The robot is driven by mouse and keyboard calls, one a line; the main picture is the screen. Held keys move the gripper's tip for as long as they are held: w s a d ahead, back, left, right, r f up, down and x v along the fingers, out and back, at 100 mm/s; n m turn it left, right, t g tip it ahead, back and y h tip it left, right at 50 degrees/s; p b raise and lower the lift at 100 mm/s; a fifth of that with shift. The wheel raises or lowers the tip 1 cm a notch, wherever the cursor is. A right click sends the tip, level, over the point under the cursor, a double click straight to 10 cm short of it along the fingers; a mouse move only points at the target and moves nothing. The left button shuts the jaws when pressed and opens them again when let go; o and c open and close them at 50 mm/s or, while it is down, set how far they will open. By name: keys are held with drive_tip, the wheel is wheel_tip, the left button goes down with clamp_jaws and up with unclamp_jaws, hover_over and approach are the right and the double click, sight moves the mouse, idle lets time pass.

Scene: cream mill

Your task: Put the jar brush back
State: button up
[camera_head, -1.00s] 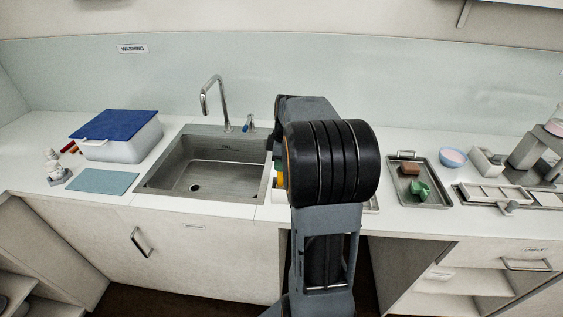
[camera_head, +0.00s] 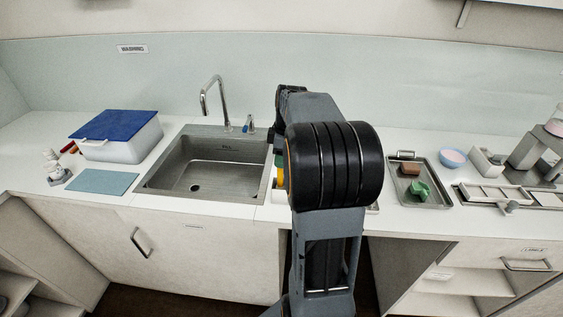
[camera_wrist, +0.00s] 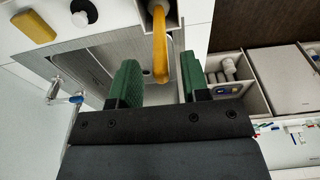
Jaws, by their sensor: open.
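A yellow-orange handle (camera_wrist: 161,50), probably the jar brush's, shows in the wrist view. Its upper end meets a pale holder (camera_wrist: 174,17); the bristles are not seen. My gripper (camera_wrist: 158,80) has its two green-padded fingers apart, with the handle's end in the gap between them in the picture. I see space on both sides of it and cannot tell the depth. In the head view my arm hides most of this spot; a bit of yellow (camera_head: 281,178) shows at its left edge.
The steel sink (camera_head: 205,165) and tap (camera_head: 215,95) lie to the left. A yellow block (camera_wrist: 33,27) and a black-and-white round item (camera_wrist: 82,12) show in the wrist view. A steel tray (camera_head: 435,200) stands right of my arm. A blue-lidded tub (camera_head: 118,127) stands far left.

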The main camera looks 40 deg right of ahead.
wheel_tip(320, 180, up, 9)
drive_tip(key=s+a+f+m+t, duration=0.1)
drive_tip(key=s+a+f+m, duration=0.2)
drive_tip(key=a, duration=0.4)
drive_tip(key=s+a+f+m+t, duration=0.1)
drive_tip(key=s+a+f+m, duration=0.2)
drive_tip(key=s+a, duration=0.2)
drive_tip(key=s+a+f+m+t+h, duration=0.1)
drive_tip(key=s+a+f+m, duration=0.2)
drive_tip(key=a, duration=0.6)
drive_tip(key=shift+s+f, duration=0.4)
drive_tip(key=shift+s, duration=0.1)
